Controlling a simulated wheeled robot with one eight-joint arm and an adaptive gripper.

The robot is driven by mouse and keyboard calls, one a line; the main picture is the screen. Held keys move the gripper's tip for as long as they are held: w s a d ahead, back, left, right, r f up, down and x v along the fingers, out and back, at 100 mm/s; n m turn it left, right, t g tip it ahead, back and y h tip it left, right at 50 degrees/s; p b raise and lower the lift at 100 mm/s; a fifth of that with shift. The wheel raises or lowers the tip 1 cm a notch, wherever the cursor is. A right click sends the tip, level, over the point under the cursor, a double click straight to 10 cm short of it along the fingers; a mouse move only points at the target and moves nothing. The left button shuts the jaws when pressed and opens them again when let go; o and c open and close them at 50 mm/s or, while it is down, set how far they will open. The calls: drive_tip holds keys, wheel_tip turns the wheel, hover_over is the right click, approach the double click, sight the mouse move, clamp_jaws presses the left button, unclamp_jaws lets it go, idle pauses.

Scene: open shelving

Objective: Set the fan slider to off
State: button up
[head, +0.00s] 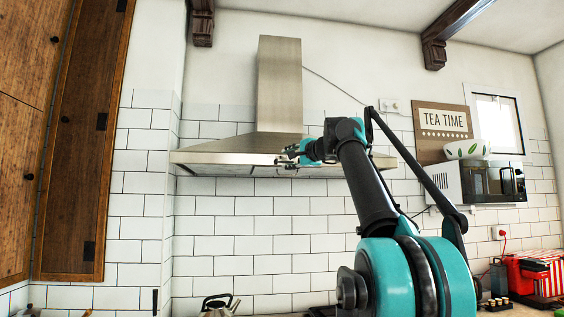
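A stainless steel range hood (230,149) with a tall chimney is fixed to the white tiled wall, left of the picture's middle. The fan slider itself is too small to make out; the front edge of the hood is partly hidden behind my arm. My gripper (284,159) is in front of the hood's right part, at the height of its lower front edge, pointing left. I cannot tell whether it touches the hood. Its fingers are too small and dark to tell whether they are open or shut.
A kettle (218,306) stands on the counter below the hood. At right, a microwave (490,182) carries a white bowl (466,149), with a red appliance (527,275) below. Tall wooden cabinets (83,150) stand at left. The space left of my gripper, before the hood, looks clear.

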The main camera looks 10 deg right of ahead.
drive_tip(key=v, duration=0.5)
drive_tip(key=shift+s+d, duration=0.15)
drive_tip(key=shift+s, duration=0.25)
drive_tip(key=shift+f, duration=0.1)
drive_tip(key=s+a+f+n+g, duration=0.1)
drive_tip(key=a+f+n+g, duration=0.2)
drive_tip(key=f, duration=1.1)
drive_tip(key=s+a+f+n+g, duration=0.2)
drive_tip(key=f+n, duration=0.1)
drive_tip(key=f, duration=1.1)
drive_tip(key=s+a+f+n+g, duration=0.1)
drive_tip(key=a+f+n+g, duration=0.2)
drive_tip(key=f, duration=1.2)
drive_tip(key=s+d+f+n+g+h, duration=0.1)
drive_tip(key=s+d+f+h, duration=0.1)
drive_tip(key=s+f, duration=0.7)
drive_tip(key=s+d+f+n+g+h, duration=0.2)
drive_tip(key=s+f, duration=0.6)
drive_tip(key=f, duration=0.8)
drive_tip(key=s+d+f+n+g+h, duration=0.1)
drive_tip(key=s+d+f+h, duration=0.1)
drive_tip(key=s+f, duration=0.7)
wheel_tip(320, 180, down, 3)
drive_tip(key=shift+s+d+f+h, duration=0.15)
drive_tip(key=shift+s+d+h, duration=0.2)
drive_tip(key=shift+h, duration=0.15)
